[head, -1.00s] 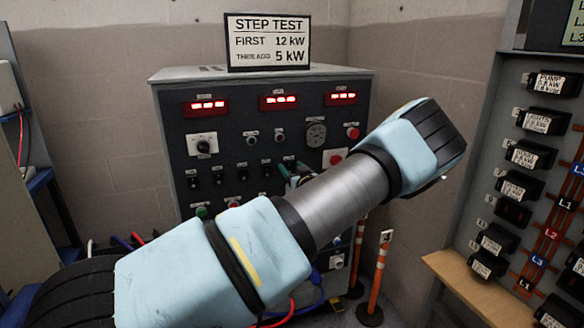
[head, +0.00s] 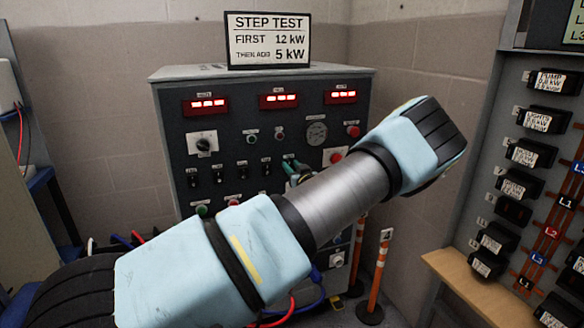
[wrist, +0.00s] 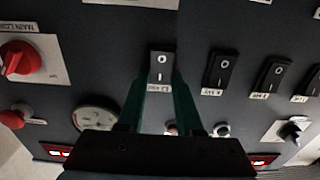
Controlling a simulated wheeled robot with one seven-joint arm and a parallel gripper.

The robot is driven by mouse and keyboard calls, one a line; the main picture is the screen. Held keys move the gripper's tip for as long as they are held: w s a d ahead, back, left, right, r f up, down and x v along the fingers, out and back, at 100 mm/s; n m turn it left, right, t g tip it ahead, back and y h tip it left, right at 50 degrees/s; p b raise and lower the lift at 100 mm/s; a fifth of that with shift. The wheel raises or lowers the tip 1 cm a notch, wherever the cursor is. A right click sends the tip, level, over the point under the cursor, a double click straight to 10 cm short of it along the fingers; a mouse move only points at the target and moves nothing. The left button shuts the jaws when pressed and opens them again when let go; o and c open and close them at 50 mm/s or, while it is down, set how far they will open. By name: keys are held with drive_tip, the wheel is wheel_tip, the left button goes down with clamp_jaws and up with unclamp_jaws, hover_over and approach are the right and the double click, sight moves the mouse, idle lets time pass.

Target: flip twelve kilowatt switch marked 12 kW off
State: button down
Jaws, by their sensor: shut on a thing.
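The load bank panel (head: 240,130) is a dark cabinet with a row of black rocker switches. In the wrist view, which shows the panel upside down, one black rocker switch (wrist: 161,64) with a small white label stands between the green fingers of my gripper (wrist: 160,80). The fingers are shut on its sides. The label is too blurred to read surely as 12 kW. In the head view my gripper (head: 291,168) is at the right end of the switch row, where my arm and fingers hide the switch.
Other rocker switches (wrist: 218,71) sit beside the held one. A red knob (wrist: 18,60) and a round gauge (wrist: 96,115) are also on the panel. A step test sign (head: 268,42) stands on top. A breaker board (head: 530,170) and wooden ledge (head: 480,285) are at right.

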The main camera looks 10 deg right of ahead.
drive_tip(key=t+b, duration=0.1)
drive_tip(key=b, duration=0.3)
drive_tip(key=f+t+b, duration=0.1)
drive_tip(key=b, duration=0.3)
drive_tip(key=shift+s+t, duration=0.1)
drive_tip(key=shift+t, duration=0.3)
drive_tip(key=shift+r, duration=0.1)
drive_tip(key=c, duration=0.6)
unclamp_jaws()
drive_tip(key=shift+o, duration=0.2)
drive_tip(key=b+v, duration=0.2)
drive_tip(key=v, duration=0.8)
drive_tip(key=shift+s+b, duration=0.35)
drive_tip(key=shift+b, duration=0.05)
drive_tip(key=shift+d, duration=0.15)
